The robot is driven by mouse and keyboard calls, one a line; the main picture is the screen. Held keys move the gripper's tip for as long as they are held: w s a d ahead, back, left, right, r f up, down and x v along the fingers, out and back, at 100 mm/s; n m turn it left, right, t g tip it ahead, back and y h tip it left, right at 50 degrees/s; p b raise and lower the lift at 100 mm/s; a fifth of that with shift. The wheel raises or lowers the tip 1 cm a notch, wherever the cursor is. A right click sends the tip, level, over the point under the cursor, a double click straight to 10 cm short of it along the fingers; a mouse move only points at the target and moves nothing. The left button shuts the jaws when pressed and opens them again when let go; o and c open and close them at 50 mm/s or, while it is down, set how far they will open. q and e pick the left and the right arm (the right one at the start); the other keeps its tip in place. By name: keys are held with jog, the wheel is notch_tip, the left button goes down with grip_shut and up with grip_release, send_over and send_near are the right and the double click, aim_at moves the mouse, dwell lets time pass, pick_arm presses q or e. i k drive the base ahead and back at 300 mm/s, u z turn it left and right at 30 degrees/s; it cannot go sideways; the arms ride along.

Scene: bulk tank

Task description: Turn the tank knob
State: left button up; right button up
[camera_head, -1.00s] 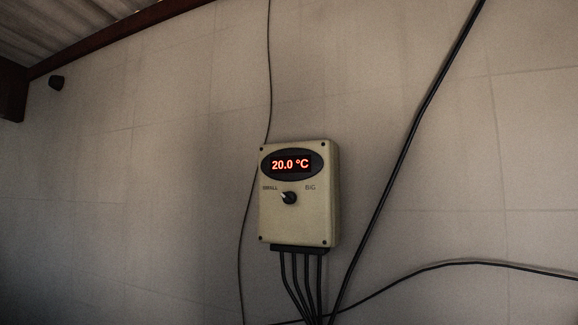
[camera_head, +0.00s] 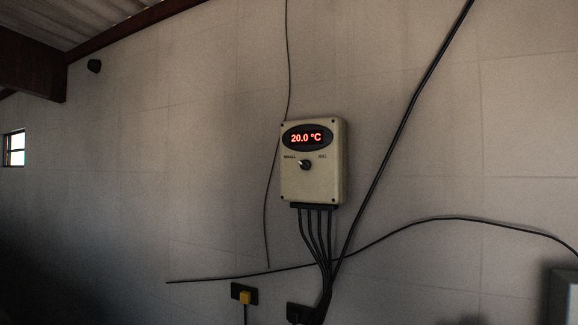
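The tank knob (camera_head: 305,165) is a small black dial with a light pointer mark on the front of a beige control box (camera_head: 313,187). The box hangs on the tiled wall. Its pointer leans toward the upper left, to the SMALL label; the BIG label is on the right. The red display (camera_head: 306,138) above the knob reads 20.0 °C. Neither of my grippers shows in the head view.
Several black cables (camera_head: 316,240) run down from the box. A long cable crosses the wall diagonally. Below are a socket with a yellow plug (camera_head: 245,297) and another dark socket (camera_head: 300,313). A grey box edge (camera_head: 563,298) is at lower right, a small window (camera_head: 14,148) at left.

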aim_at(305, 164)
jog(key=u, duration=0.8)
jog(key=i, duration=0.75)
jog(key=z, duration=0.7)
